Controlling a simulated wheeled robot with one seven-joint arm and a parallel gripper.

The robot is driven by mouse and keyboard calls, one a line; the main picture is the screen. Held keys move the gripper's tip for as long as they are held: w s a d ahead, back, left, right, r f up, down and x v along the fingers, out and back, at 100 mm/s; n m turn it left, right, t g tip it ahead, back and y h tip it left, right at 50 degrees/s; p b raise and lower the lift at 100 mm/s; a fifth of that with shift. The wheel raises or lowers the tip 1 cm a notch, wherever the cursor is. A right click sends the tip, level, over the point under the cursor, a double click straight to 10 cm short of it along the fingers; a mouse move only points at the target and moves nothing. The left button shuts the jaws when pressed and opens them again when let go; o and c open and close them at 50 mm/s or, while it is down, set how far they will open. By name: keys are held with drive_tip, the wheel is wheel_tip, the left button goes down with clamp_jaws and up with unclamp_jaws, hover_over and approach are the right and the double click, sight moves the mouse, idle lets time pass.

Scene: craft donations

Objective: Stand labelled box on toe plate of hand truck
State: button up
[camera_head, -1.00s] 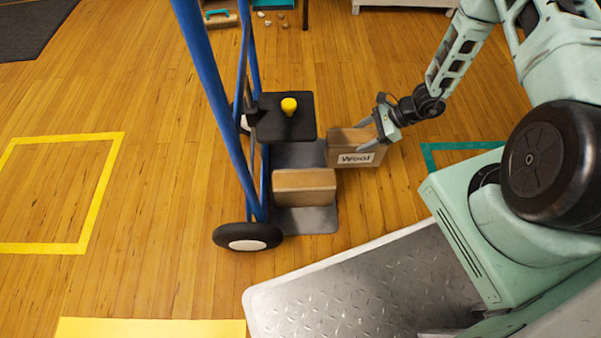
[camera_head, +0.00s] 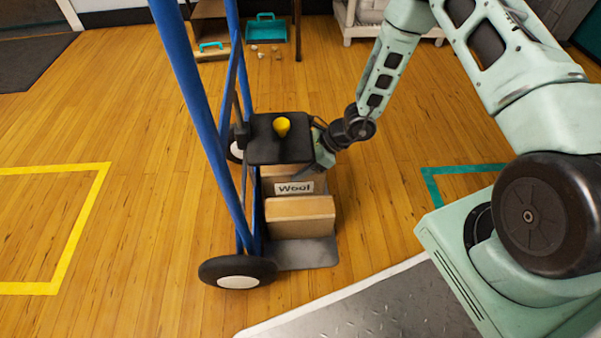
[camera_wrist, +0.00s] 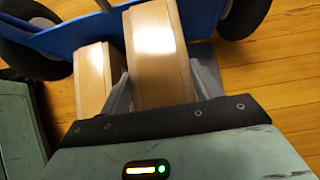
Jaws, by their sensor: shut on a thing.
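The box labelled "Wool" (camera_head: 294,187) is over the toe plate of the blue hand truck, behind another plain box. My gripper (camera_head: 316,165) is shut on it from the right; its fingers are partly hidden. In the wrist view the held box (camera_wrist: 158,50) is between the two fingers, with the plain box (camera_wrist: 92,78) close on its left. The plain box (camera_head: 300,216) stands on the front part of the grey toe plate (camera_head: 305,254). Whether the Wool box touches the plate is hidden. The hand truck (camera_head: 205,100) stands upright on the left.
Yellow tape (camera_head: 80,220) and teal tape (camera_head: 432,185) mark the wooden floor. A teal dustpan (camera_head: 264,30) and small lumps lie far back.

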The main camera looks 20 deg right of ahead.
wheel_tip(320, 180, down, 4)
drive_tip(key=shift+d+r+b, duration=0.1)
drive_tip(key=shift+d+b, duration=0.05)
drive_tip(key=shift+b, duration=1)
drive_tip(key=shift+r, duration=0.15)
drive_tip(key=o, duration=1.7)
drive_tip(key=shift+o, duration=0.2)
drive_tip(key=shift+r, duration=0.1)
drive_tip(key=p+v, duration=0.6)
drive_tip(key=v, duration=0.6)
drive_tip(key=shift+p, duration=0.4)
